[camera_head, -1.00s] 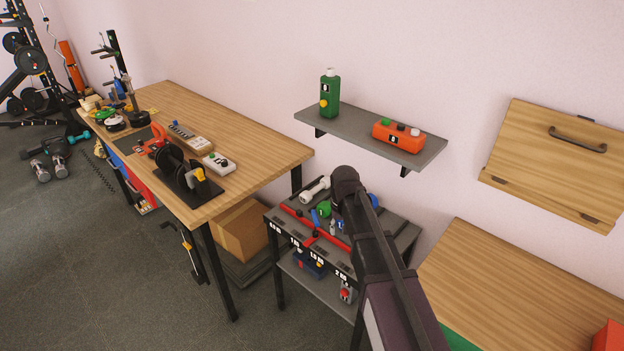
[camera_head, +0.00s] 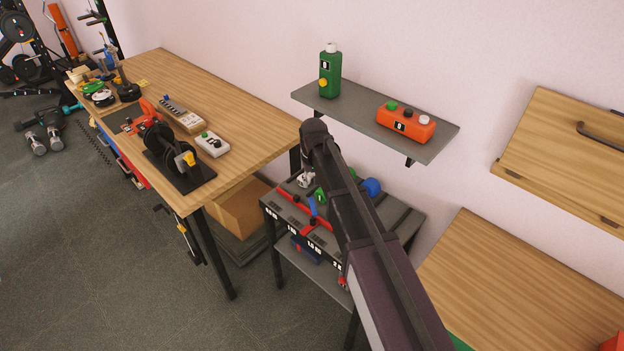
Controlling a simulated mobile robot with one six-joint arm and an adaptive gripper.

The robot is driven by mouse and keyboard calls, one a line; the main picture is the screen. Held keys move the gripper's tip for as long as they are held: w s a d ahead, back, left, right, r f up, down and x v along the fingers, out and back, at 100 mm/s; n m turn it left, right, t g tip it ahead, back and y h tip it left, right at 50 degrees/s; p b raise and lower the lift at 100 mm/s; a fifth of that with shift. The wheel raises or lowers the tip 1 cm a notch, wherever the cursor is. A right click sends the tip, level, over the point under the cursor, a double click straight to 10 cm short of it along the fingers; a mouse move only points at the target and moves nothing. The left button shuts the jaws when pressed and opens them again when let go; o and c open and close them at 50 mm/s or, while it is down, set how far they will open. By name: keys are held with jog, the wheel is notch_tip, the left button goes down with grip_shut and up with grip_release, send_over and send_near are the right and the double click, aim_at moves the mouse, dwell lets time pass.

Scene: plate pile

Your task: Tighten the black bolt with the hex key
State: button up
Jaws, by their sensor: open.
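I cannot make out the black bolt or the hex key for sure in the head view. A black device with round parts and a yellow piece (camera_head: 188,158) stands on a black base at the near end of the long wooden workbench (camera_head: 240,130). A long thin tool with a yellow part hangs by that bench's near leg, too small to name. My dark arm rises from the lower right and ends in a rounded joint in front of the small grey rack (camera_head: 400,222). My gripper is not visible.
Grey and white boxes (camera_head: 213,144) and an orange tool (camera_head: 147,107) lie on the bench. A wall shelf (camera_head: 365,120) holds a green bottle (camera_head: 330,72) and an orange box (camera_head: 406,123). A second wooden table (camera_head: 510,280) stands right.

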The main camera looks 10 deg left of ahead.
aim_at(313, 205)
jog(key=shift+f, duration=0.15)
notch_tip(313, 205, down, 14)
jog(key=b, duration=1.4)
jog(key=shift+w+r, duration=0.1)
jog(key=shift+r, duration=0.1)
dwell(0.3)
grip_shut()
